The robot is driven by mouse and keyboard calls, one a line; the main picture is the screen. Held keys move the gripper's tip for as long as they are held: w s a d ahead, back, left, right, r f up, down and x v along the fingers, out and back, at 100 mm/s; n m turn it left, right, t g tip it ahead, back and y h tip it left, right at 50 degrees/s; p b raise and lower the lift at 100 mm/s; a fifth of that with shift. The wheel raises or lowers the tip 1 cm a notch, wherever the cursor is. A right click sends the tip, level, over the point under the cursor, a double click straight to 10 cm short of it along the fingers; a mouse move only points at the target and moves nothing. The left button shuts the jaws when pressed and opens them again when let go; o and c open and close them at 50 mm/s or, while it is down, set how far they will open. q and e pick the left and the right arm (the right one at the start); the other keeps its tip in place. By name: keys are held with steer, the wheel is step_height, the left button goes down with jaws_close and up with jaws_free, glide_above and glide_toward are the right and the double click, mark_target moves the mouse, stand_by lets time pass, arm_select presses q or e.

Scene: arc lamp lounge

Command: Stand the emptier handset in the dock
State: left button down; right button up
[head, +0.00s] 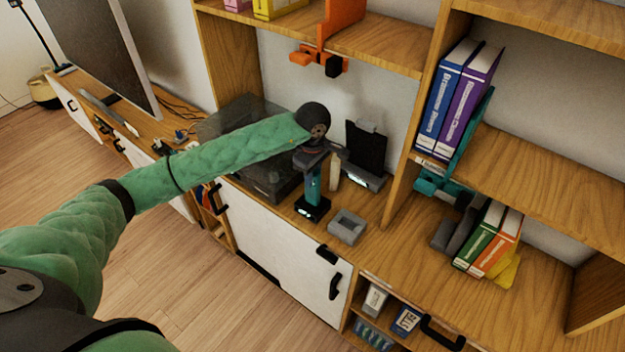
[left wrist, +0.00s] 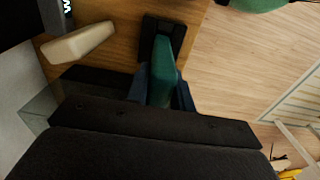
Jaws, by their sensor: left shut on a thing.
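My left gripper (head: 314,163) points down over the shelf top, shut on a teal handset (head: 313,184). The handset is upright, and its lower end meets a small black dock (head: 312,209) with small lights on its front. I cannot tell whether it is fully seated. In the left wrist view the teal handset (left wrist: 163,72) sits between the fingers (left wrist: 162,95), its far end over the black dock (left wrist: 160,27). A cream handset-like piece (head: 334,173) is just right of it and also shows in the left wrist view (left wrist: 78,43). No charge level is readable. My right gripper is out of view.
A black device on a grey base (head: 365,178) stands behind right. A dark translucent box (head: 262,170) is behind my left arm. Books (head: 488,240) and an upright divider stand further right.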

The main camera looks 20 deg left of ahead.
arm_select(q)
step_height(320, 180, down, 3)
steer(key=shift+r, duration=0.2)
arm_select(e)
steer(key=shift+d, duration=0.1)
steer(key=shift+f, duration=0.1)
arm_select(q)
steer(key=shift+f, duration=0.1)
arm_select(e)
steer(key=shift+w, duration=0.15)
arm_select(q)
steer(key=c, duration=1.2)
jaws_free()
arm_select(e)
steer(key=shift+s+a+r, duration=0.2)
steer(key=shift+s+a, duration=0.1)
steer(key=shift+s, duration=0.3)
